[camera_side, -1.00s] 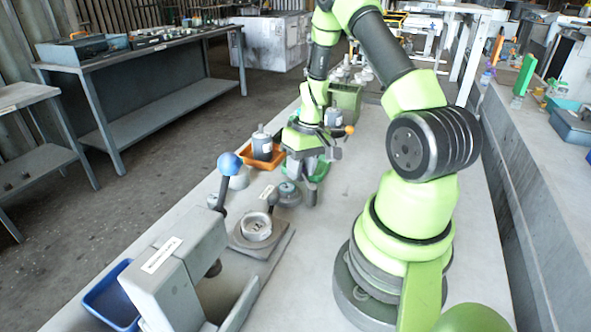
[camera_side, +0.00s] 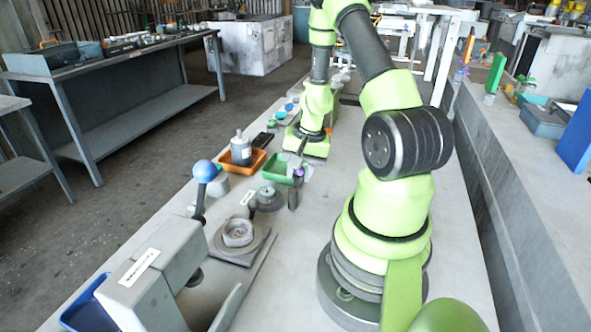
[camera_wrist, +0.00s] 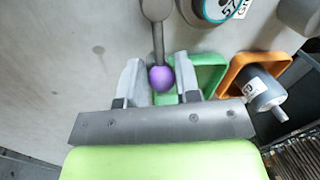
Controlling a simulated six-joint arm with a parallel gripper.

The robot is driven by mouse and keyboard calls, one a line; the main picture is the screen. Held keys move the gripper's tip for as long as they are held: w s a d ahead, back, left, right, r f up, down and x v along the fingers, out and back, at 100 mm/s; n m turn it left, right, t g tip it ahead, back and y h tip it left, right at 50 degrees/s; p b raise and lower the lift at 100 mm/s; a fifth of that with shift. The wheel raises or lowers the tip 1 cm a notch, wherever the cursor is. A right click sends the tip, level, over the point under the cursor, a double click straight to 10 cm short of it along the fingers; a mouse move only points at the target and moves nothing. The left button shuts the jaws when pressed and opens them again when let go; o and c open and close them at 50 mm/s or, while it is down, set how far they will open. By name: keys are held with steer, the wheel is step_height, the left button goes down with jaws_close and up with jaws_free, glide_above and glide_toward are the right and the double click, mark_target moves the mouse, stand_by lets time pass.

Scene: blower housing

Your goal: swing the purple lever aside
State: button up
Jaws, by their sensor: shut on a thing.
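The purple lever has a grey arm and a round purple knob (camera_wrist: 161,79). In the wrist view its arm runs up from the knob to a rounded grey end at the top edge. My gripper (camera_wrist: 157,68) has one finger on each side of the knob and is shut on the lever at its knob end. In the side view my gripper (camera_side: 298,166) is low over the bench, and the purple knob (camera_side: 299,172) shows as a small spot at its fingers. The dark lever arm stands below it there.
A round grey fixture (camera_side: 238,234) and a blue-knobbed lever (camera_side: 204,171) stand nearer the camera. Bare bench lies right of the lever.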

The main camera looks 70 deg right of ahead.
steer(key=shift+s+a+m, duration=0.1)
steer(key=shift+s+m, duration=0.1)
steer(key=shift+m, duration=0.3)
steer(key=o, duration=0.8)
steer(key=shift+o, duration=0.2)
steer(key=shift+r, duration=0.65)
step_height(320, 180, up, 8)
steer(key=s, duration=0.2)
steer(key=shift+d+r, duration=0.2)
steer(key=shift+d, duration=0.05)
